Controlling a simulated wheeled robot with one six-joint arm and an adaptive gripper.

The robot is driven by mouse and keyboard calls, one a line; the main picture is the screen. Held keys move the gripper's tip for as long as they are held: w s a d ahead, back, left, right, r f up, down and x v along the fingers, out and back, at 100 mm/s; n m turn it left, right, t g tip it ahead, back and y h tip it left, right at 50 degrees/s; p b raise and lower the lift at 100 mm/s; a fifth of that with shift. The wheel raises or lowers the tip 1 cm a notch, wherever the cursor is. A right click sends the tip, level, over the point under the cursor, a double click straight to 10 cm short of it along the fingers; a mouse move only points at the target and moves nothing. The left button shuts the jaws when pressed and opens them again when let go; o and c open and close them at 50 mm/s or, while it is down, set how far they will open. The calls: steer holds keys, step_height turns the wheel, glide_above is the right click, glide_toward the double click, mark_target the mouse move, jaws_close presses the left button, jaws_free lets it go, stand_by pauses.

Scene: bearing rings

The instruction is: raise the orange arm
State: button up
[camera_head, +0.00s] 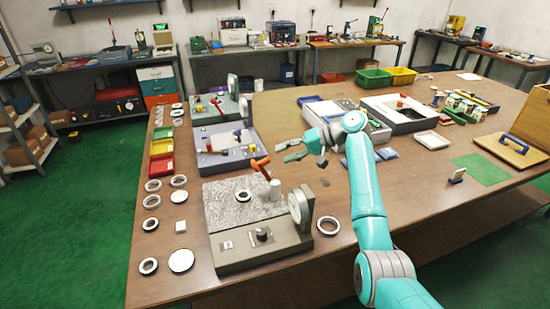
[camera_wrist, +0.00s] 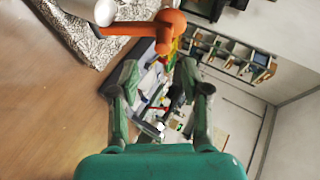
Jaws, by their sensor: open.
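The orange arm (camera_head: 259,165) is a short lever with a round knob end, on the grey measuring fixture (camera_head: 222,259). It slants over a pale post (camera_head: 275,190) beside the stone-patterned plate (camera_head: 226,206). In the wrist view the orange arm (camera_wrist: 135,29) crosses above the fingertips, its round end (camera_wrist: 171,22) toward the right finger. My gripper (camera_head: 291,151) is open and empty, just right of the orange arm in the head view. It also shows in the wrist view (camera_wrist: 158,68), fingers spread, with the arm not visibly between them. I cannot tell the exact distance.
A dial gauge (camera_head: 301,207) stands at the fixture's right end. A ring (camera_head: 243,196) lies on the plate, and another ring (camera_head: 328,225) lies on the table to the right. A grey-blue fixture (camera_head: 226,150) stands behind. Several rings and discs line the table's left side.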

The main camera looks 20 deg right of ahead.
steer(key=v, duration=0.6)
steer(key=shift+d, duration=0.1)
stand_by(0.3)
